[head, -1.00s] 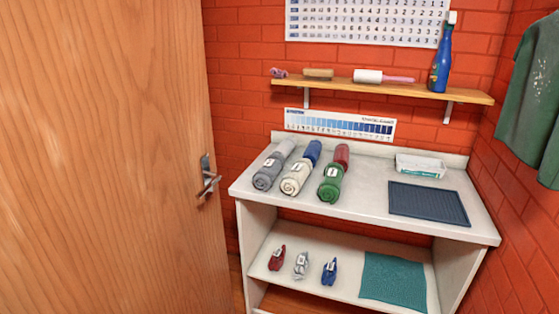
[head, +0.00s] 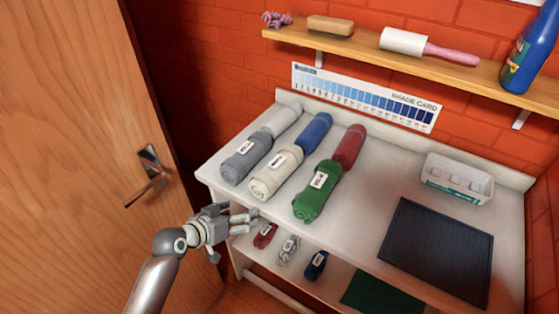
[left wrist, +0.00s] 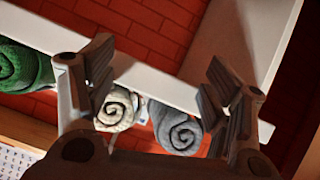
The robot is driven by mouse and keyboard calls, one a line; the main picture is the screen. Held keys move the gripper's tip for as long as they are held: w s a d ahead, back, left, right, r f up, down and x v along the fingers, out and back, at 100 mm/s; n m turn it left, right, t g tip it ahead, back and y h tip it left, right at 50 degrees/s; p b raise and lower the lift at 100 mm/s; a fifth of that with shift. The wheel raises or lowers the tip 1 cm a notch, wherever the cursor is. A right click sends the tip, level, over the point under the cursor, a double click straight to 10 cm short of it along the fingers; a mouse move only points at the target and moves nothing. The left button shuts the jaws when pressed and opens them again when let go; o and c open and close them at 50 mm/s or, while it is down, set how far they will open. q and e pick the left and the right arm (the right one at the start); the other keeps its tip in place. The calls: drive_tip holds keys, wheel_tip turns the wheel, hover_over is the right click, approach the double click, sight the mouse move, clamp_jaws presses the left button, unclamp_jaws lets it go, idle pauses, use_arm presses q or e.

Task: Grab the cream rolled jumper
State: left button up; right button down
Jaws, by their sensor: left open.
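The cream rolled jumper (head: 276,174) lies on the white table top with a white label on it, between a grey roll (head: 247,157) and a green roll (head: 318,190). In the left wrist view the cream roll's spiral end (left wrist: 117,108) shows between the fingers, beside the grey roll's end (left wrist: 178,127). My left gripper (head: 244,217) is open and empty, in front of the table's front edge and apart from the cream roll. The right gripper is not in view.
A blue roll (head: 313,130) lies behind the cream one and a red roll (head: 349,146) behind the green. A white box (head: 457,178) and a dark mat (head: 436,250) are on the right. Small bundles lie on the lower shelf. A wooden door (head: 70,150) stands at left.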

use_arm(q)
drive_tip(key=m+h, duration=0.2)
approach(255, 182)
drive_tip(key=shift+t, duration=0.3)
drive_tip(key=x, duration=0.5)
drive_tip(key=shift+f+p, duration=0.35)
drive_tip(key=shift+f, duration=0.1)
drive_tip(key=shift+w+d+r, duration=0.15)
drive_tip(key=shift+w+d, duration=0.05)
drive_tip(key=x, duration=0.4)
drive_tip(key=shift+d+p, duration=0.1)
drive_tip(key=shift+p, duration=0.2)
drive_tip(key=shift+w+d+f, duration=0.25)
drive_tip(key=shift+w+d, duration=0.15)
drive_tip(key=shift+w, duration=0.05)
drive_tip(key=shift+w+d, duration=0.15)
drive_tip(key=p+x, duration=0.1)
drive_tip(key=x, duration=0.3)
drive_tip(key=shift+w+d+f, duration=0.15)
drive_tip(key=shift+w+f, duration=0.05)
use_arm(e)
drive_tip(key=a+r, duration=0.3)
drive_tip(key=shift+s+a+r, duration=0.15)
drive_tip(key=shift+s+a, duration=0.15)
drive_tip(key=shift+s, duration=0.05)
use_arm(q)
drive_tip(key=shift+c, duration=0.4)
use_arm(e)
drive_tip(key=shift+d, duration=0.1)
